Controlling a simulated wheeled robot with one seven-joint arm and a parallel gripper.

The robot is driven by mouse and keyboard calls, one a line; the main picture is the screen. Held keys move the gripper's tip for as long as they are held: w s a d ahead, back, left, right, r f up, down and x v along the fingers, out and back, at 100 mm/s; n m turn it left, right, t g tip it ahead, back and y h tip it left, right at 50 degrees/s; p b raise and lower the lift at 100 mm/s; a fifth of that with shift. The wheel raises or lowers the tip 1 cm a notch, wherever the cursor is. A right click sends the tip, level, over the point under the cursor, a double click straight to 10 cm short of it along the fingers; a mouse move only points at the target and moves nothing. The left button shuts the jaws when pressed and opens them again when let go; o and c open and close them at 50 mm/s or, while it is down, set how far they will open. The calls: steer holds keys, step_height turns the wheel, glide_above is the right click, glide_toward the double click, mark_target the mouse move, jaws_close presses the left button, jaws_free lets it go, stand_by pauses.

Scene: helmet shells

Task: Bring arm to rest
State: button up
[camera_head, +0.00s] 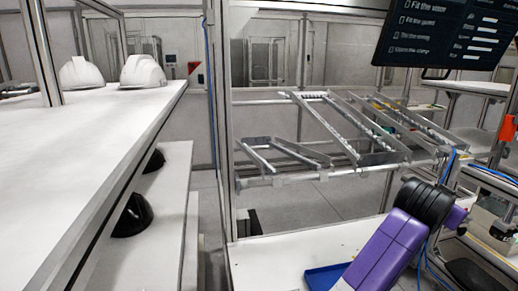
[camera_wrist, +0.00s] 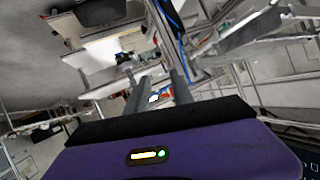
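My arm shows at the lower right of the head view as a purple link (camera_head: 388,250) with a black joint (camera_head: 430,204), raised beside the white worktop. My gripper (camera_wrist: 158,92) shows in the wrist view as two grey fingers beyond the purple wrist body (camera_wrist: 190,155). The fingers stand apart, with background showing between them and nothing held. I cannot make out the fingers in the head view. Two white helmet shells (camera_head: 143,71) (camera_head: 80,74) sit on the upper shelf at the left, far from my arm.
Black shells (camera_head: 132,216) lie on the lower left shelf. A blue tray (camera_head: 325,277) sits on the white worktop (camera_head: 265,262) beside my arm. Sloped metal rails (camera_head: 350,130) stand behind the worktop. A dark screen (camera_head: 445,35) hangs at the upper right. Aluminium posts (camera_head: 220,120) frame the station.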

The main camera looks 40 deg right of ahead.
steer(key=w+a+r+n+t+h, duration=0.65)
steer(key=w+r+n+t, duration=0.3)
steer(key=w+r, duration=0.2)
steer(key=w+a+f+n+t+y, duration=0.35)
steer(key=a+n+t, duration=0.2)
steer(key=a, duration=0.35)
steer(key=w+a+f+n+t+y, duration=0.35)
steer(key=a+n+t+y, duration=0.2)
steer(key=a, duration=0.35)
steer(key=s+a+f+n+y, duration=0.2)
steer(key=s+a+f+y, duration=0.15)
steer(key=a+f, duration=0.35)
steer(key=s+a+f+n+y, duration=0.1)
steer(key=s+a+f+y, duration=0.25)
steer(key=a, duration=0.55)
steer(key=s+a+f+m+g+y, duration=0.1)
steer(key=s+a+f+g+y, duration=0.1)
steer(key=s+a+f, duration=0.3)
steer(key=s+a+f+g+y, duration=0.1)
steer(key=s+a+f, duration=0.4)
steer(key=s, duration=0.6)
steer(key=shift+f+m+g+y, duration=0.35)
steer(key=shift+f+g, duration=0.4)
steer(key=shift+f, duration=0.2)
